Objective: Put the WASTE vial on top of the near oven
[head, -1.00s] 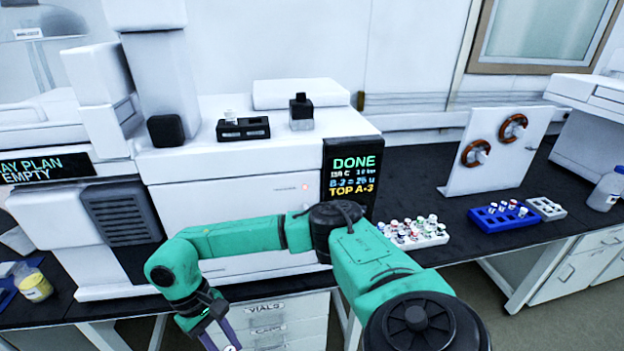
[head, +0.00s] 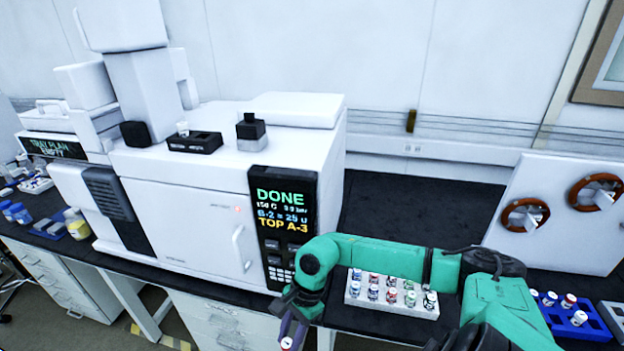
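The near oven is the large white instrument (head: 190,215) with a DONE display; its flat top (head: 215,150) shows from above. My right gripper (head: 290,332), with purple fingers, is low in front of the bench, below the oven's display. It appears shut on a small vial with a white and red cap (head: 287,343), cut by the bottom edge of the view. No WASTE label can be read on this vial. My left gripper is not in view.
On the oven top are a black holder (head: 195,143) with one white-capped vial (head: 183,129) and a black-topped grey block (head: 251,132). A white rack (head: 391,296) of several vials stands right of the oven, partly behind my arm. A blue rack (head: 580,322) is further right.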

